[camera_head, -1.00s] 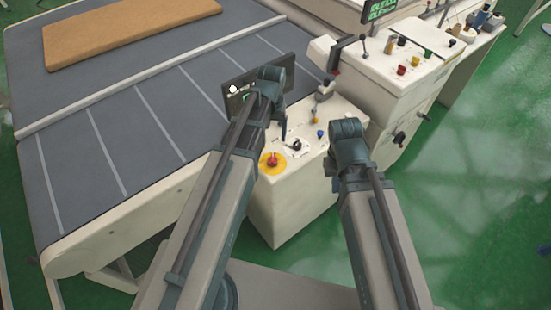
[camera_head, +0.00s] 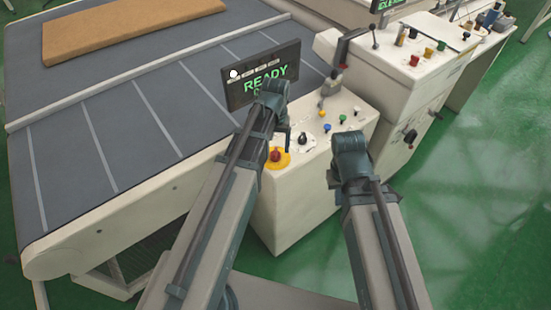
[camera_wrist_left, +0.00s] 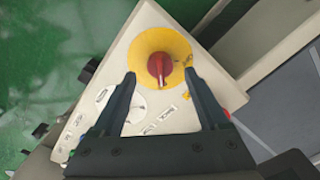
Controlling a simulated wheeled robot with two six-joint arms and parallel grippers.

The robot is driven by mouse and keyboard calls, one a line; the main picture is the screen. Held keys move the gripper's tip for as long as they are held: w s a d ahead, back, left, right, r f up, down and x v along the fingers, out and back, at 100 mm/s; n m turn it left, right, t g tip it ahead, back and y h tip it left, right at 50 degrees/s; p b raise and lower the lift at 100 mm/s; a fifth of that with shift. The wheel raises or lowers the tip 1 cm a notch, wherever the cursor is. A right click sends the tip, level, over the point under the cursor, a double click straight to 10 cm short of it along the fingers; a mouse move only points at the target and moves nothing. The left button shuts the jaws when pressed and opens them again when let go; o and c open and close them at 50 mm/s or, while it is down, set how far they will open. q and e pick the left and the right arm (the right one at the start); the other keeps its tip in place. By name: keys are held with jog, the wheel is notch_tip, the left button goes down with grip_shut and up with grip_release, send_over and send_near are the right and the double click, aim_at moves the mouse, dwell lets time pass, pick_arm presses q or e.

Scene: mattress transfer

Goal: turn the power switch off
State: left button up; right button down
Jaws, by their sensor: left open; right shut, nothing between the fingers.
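The power switch, a red knob on a round yellow plate (camera_head: 275,157), sits on top of the white control box (camera_head: 288,215). In the left wrist view the red knob (camera_wrist_left: 160,66) is upright in the picture, with its yellow plate around it. My left gripper (camera_wrist_left: 160,75) is open and empty, with its fingertips on either side of the knob and apart from it. In the head view my left gripper (camera_head: 284,136) hangs just above the switch, partly hidden by its wrist. My right gripper (camera_head: 336,178) is shut and empty beside the box's right side; its fingers are mostly hidden.
A black screen reading READY (camera_head: 262,76) stands behind my left wrist. Blue, green and yellow buttons (camera_head: 327,127) and a lever (camera_head: 330,85) are on the box. A grey conveyor (camera_head: 120,130) bearing a tan mattress (camera_head: 130,28) lies left. Green floor is free at right.

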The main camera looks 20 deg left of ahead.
aim_at(275, 151)
pick_arm(q)
notch_tip(275, 151, down, 4)
jog(key=b, duration=0.2)
jog(key=shift+r+b, duration=0.2)
jog(key=shift+b, duration=0.1)
pick_arm(e)
notch_tip(275, 151, down, 4)
jog(key=shift+r, duration=0.15)
pick_arm(q)
grip_shut()
